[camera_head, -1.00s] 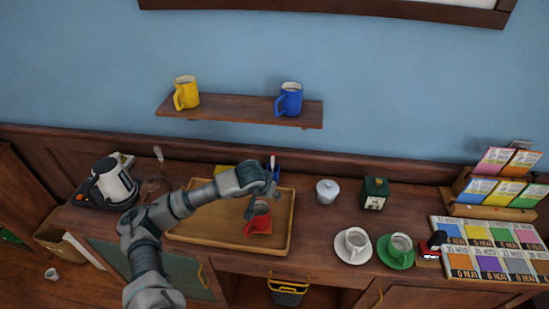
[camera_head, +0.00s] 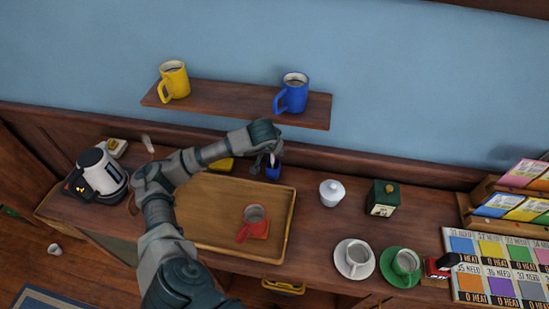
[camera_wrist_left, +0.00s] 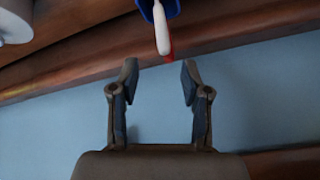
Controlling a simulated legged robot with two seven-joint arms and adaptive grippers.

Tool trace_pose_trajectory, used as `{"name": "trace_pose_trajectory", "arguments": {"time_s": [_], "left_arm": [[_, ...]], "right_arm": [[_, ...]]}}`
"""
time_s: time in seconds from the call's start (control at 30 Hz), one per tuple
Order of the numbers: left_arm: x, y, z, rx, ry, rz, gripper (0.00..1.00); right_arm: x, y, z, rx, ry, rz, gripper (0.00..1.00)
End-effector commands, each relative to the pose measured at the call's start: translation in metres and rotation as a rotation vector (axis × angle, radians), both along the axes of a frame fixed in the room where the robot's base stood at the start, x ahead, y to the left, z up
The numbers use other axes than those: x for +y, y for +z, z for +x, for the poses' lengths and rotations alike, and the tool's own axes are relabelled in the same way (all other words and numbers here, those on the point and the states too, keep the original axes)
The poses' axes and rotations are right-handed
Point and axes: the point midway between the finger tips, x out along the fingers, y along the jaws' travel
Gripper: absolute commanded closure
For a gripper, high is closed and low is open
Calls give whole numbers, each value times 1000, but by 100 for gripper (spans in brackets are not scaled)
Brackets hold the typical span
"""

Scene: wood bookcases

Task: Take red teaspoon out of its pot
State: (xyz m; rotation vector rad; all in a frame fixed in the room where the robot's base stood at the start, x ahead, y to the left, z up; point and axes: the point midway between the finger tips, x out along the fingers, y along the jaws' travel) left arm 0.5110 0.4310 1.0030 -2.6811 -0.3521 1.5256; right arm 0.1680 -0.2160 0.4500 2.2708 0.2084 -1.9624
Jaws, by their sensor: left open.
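The blue pot (camera_head: 273,173) stands at the back of the counter, just behind the tray. In the left wrist view the pot (camera_wrist_left: 150,8) is cut off by the top edge. A white handle (camera_wrist_left: 162,32) sticks out of it, with a red sliver (camera_wrist_left: 170,46) beside it, likely the red teaspoon, mostly hidden. My left gripper (camera_head: 267,158) is right above and beside the pot in the head view. In the wrist view my left gripper (camera_wrist_left: 160,72) is open and empty, its fingertips apart from the handles. My right gripper is not in view.
A wooden tray (camera_head: 215,240) holds a red mug (camera_head: 253,222). A shelf (camera_head: 235,104) with yellow and blue mugs hangs above. A white sugar bowl (camera_head: 331,193) and green box (camera_head: 383,198) stand to the right. A kettle (camera_head: 100,175) is at the left.

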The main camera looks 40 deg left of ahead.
Motion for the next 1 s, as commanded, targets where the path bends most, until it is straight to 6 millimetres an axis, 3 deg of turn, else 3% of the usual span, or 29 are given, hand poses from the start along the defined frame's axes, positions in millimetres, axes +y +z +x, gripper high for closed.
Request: {"name": "trace_pose_trajectory", "arguments": {"time_s": [0.3, 0.63, 0.83, 1.0], "left_arm": [[21, -46, 18, 4, 2, -10, 53], [20, -53, 23, 1, 0, -6, 53], [17, -51, 23, 2, 1, -2, 100], [20, -52, 22, 2, 1, -5, 100]], "right_arm": [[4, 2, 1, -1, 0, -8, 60], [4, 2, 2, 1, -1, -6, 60], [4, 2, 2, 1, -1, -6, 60], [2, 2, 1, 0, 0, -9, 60]]}}
